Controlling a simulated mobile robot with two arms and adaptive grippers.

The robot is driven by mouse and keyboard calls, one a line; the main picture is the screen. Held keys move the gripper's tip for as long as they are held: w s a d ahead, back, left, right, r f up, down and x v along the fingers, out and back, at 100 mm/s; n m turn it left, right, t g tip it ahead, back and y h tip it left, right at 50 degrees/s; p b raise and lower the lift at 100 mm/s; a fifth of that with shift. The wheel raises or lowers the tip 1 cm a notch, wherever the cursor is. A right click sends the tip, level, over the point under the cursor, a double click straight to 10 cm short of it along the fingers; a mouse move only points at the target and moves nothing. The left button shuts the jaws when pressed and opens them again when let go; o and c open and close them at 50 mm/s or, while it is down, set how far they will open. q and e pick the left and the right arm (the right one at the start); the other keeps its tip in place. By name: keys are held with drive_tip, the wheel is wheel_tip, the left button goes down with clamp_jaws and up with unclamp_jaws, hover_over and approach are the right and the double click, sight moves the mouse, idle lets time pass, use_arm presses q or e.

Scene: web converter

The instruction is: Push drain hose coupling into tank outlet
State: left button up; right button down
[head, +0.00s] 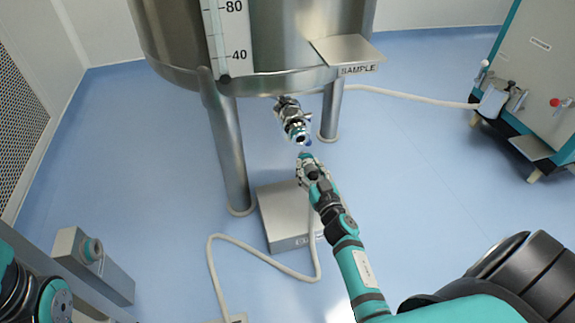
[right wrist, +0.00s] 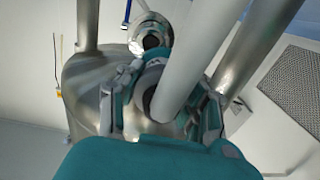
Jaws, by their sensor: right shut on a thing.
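The steel tank (head: 270,85) stands on legs at the top of the head view. Its outlet (head: 293,122) points down toward me below the tank rim, and its round open mouth (right wrist: 152,40) shows in the right wrist view. My right gripper (head: 306,163) is just below the outlet, with a small gap. It is shut on the drain hose coupling, whose grey ring (right wrist: 149,84) shows between the fingers. The pale drain hose (head: 316,250) hangs from the gripper to the floor. My left gripper is not in view.
A low steel box (head: 285,213) sits on the floor under the tank. A SAMPLE shelf (head: 346,50) juts from the tank's right side. Another white hose (head: 410,97) runs right to a teal-edged cabinet (head: 535,70). Tank legs (head: 230,150) flank the outlet. Blue floor is open at right.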

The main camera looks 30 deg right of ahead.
drive_tip(key=shift+s+d+f+h, duration=0.1)
drive_tip(key=shift+s+d+h, duration=0.2)
drive_tip(key=shift+s+d, duration=0.25)
drive_tip(key=shift+x, duration=2.85)
